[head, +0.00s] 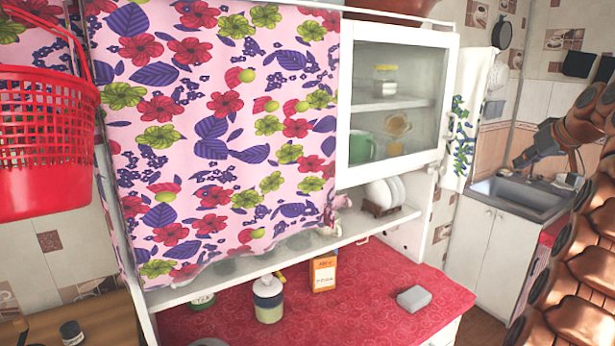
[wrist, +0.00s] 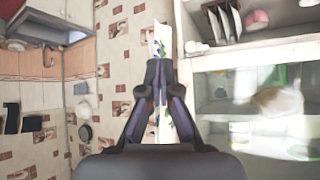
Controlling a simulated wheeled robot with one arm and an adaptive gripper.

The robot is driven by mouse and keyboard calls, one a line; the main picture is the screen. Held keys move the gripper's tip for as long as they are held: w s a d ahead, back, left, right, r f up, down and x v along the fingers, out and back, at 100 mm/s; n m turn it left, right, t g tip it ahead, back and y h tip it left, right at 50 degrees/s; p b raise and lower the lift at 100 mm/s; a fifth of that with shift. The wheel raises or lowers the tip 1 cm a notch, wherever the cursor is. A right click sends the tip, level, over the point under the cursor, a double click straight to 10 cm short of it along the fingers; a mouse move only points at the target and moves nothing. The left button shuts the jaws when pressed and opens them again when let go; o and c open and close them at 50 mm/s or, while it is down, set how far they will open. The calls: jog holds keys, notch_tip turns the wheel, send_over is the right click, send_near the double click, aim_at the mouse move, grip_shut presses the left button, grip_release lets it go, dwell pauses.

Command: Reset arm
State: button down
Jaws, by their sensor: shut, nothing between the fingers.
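My gripper (head: 520,163) is at the right of the head view, held in the air in front of the sink. In the wrist view my gripper (wrist: 159,64) has its dark fingers together with nothing between them. Behind the fingers hangs a white towel with a blue and green pattern (wrist: 162,40), which also shows in the head view (head: 465,125). My copper-coloured arm fills the right edge of the head view.
A white cupboard (head: 437,165) with a flowered curtain (head: 225,130) stands over a red oilcloth counter (head: 375,290). On the counter are a bottle (head: 268,298), a carton (head: 323,273) and a grey block (head: 413,298). A red basket (head: 45,150) hangs at left. The sink (head: 520,195) is at right.

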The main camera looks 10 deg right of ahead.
jog(key=w+a+f+g+y, duration=0.1)
jog(key=a+f+g+y, duration=0.2)
jog(key=a, duration=1.6)
jog(key=s+a+f+g, duration=0.1)
jog(key=s+a+f, duration=0.3)
jog(key=a, duration=0.3)
jog(key=s+a+f+g, duration=0.1)
jog(key=s+a+f, duration=0.25)
jog(key=a, duration=0.45)
jog(key=s+a+f+g+b, duration=0.1)
jog(key=s+a+f+g, duration=0.1)
jog(key=s+a+f, duration=0.4)
jog(key=s+a+f+g, duration=0.1)
jog(key=s+a+f, duration=0.25)
jog(key=s, duration=0.35)
jog(key=s+f+g+h, duration=0.1)
jog(key=s+f, duration=0.4)
jog(key=s, duration=0.4)
jog(key=s+f+n+g+h, duration=0.1)
jog(key=s+f+g, duration=0.1)
jog(key=s+f, duration=0.4)
jog(key=s+a, duration=0.1)
jog(key=s, duration=0.3)
jog(key=shift+s+f+h+b, duration=0.15)
jog(key=shift+s+h+b, duration=0.05)
jog(key=shift+h+b, duration=0.15)
